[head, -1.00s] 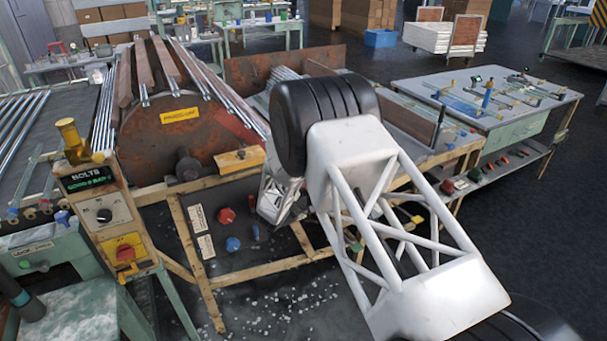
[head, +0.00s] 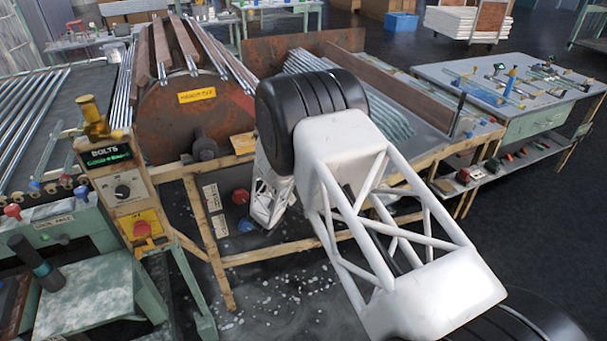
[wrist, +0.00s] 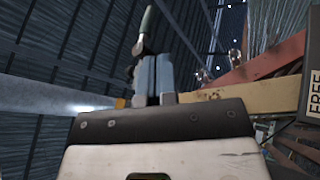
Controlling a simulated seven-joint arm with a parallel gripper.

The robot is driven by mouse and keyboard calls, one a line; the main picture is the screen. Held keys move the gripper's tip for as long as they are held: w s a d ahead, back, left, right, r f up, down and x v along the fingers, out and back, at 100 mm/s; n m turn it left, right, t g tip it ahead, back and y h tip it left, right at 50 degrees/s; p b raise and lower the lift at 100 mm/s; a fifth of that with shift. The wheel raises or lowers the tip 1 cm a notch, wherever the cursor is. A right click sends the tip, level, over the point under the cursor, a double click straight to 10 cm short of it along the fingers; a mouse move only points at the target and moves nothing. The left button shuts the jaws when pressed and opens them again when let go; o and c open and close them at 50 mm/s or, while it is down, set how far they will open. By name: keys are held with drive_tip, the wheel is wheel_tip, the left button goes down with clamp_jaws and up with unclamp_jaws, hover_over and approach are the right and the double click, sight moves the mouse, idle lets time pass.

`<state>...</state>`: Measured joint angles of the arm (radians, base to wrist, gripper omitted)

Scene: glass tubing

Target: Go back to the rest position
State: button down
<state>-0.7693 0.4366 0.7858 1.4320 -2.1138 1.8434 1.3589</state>
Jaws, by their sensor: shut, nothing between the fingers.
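My gripper shows in the wrist view (wrist: 155,78) as two blue-grey fingers side by side, shut with nothing between them. They point up toward a dark ribbed roof. A thin green-tipped thing (wrist: 147,28) appears just beyond the fingertips; I cannot tell what it is or whether it is apart from them. In the head view my white lattice arm and its black round joint cross the middle of the picture in front of the bench. My fingers cannot be made out there.
A rusty drum (head: 185,115) with glass tubes on top stands behind and left of my arm. A control box marked BOLTS (head: 118,180) is at left. A green-grey table (head: 430,70) with small tools is at right. A yellow beam (wrist: 240,100) passes near my gripper. Open floor lies at right.

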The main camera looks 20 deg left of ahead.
idle(0.5)
drive_tip(key=w+d+r+m+g+h, duration=0.25)
drive_tip(key=d+r+g+h, duration=0.2)
drive_tip(key=d+r, duration=0.5)
drive_tip(key=s+d+r+m+g, duration=0.1)
drive_tip(key=s+d+r+g, duration=0.25)
drive_tip(key=d, duration=0.55)
drive_tip(key=s+d+r+m+g, duration=0.25)
drive_tip(key=d+r+g, duration=0.25)
drive_tip(key=d, duration=0.5)
drive_tip(key=s+d+r+m+g, duration=0.1)
drive_tip(key=s+d+r+g, duration=0.3)
drive_tip(key=d, duration=0.5)
drive_tip(key=s+d+r+m+g+y, duration=0.1)
drive_tip(key=s+d+r+g+y, duration=0.15)
drive_tip(key=s+d, duration=0.45)
drive_tip(key=s+d+r+m+g+y, duration=0.1)
drive_tip(key=s+d+r+g+y, duration=0.25)
drive_tip(key=s, duration=0.65)
drive_tip(key=s+d+m+t+y, duration=0.1)
drive_tip(key=s+t+y, duration=0.3)
drive_tip(key=s, duration=1.4)
drive_tip(key=shift+s+d+r+y, duration=0.25)
drive_tip(key=shift+d+y, duration=0.4)
drive_tip(key=shift+y, duration=1.6)
